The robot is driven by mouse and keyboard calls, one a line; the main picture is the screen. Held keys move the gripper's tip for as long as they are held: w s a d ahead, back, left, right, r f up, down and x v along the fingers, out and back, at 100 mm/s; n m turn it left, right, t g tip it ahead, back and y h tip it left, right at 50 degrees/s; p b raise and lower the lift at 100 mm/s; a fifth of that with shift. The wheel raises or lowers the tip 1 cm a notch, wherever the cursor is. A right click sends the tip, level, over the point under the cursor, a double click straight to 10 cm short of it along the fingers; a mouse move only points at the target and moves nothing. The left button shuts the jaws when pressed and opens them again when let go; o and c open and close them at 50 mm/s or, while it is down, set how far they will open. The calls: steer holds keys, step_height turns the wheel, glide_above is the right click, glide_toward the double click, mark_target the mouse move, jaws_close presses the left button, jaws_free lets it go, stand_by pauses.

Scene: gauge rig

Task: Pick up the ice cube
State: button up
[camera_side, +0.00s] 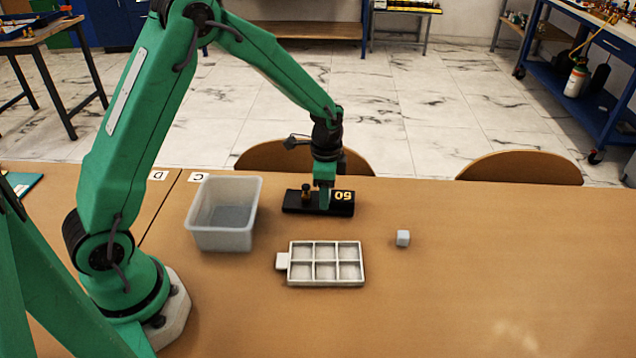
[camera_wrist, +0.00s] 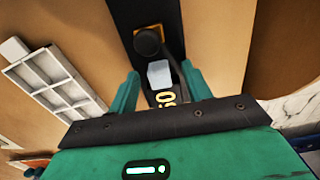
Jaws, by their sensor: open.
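A pale ice cube (camera_side: 403,238) sits alone on the table, right of the tray, in the side view. In the wrist view a pale block (camera_wrist: 159,74), which looks like another ice cube, shows between my fingers, over the black gauge (camera_wrist: 166,14). My gripper (camera_side: 324,203) points down at the black gauge (camera_side: 291,203), which bears a dark knob and yellow digits. The fingers (camera_wrist: 160,80) are open on either side of the block. I cannot tell whether they touch it. In the side view my finger hides this block.
A white tray (camera_side: 338,264) with several empty compartments lies in front of the gauge. An open translucent bin (camera_side: 222,239) stands to its left. Labels C (camera_side: 198,177) and D (camera_side: 159,175) lie at the table's back edge. Two chair backs (camera_side: 520,168) stand behind. The table's right side is clear.

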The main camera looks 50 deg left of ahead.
jaws_close()
stand_by(0.3)
steer(key=shift+r, duration=0.1)
steer(key=shift+r, duration=0.85)
step_height(320, 180, up, 2)
steer(key=shift+r, duration=0.2)
steer(key=s+d+r, duration=0.6)
steer(key=d, duration=0.4)
steer(key=shift+r, duration=0.35)
steer(key=shift+w+a+r, duration=0.1)
steer(key=a+r+n, duration=0.6)
steer(key=a+n, duration=0.3)
steer(key=shift+w+a, duration=0.25)
steer(key=shift+w, duration=0.1)
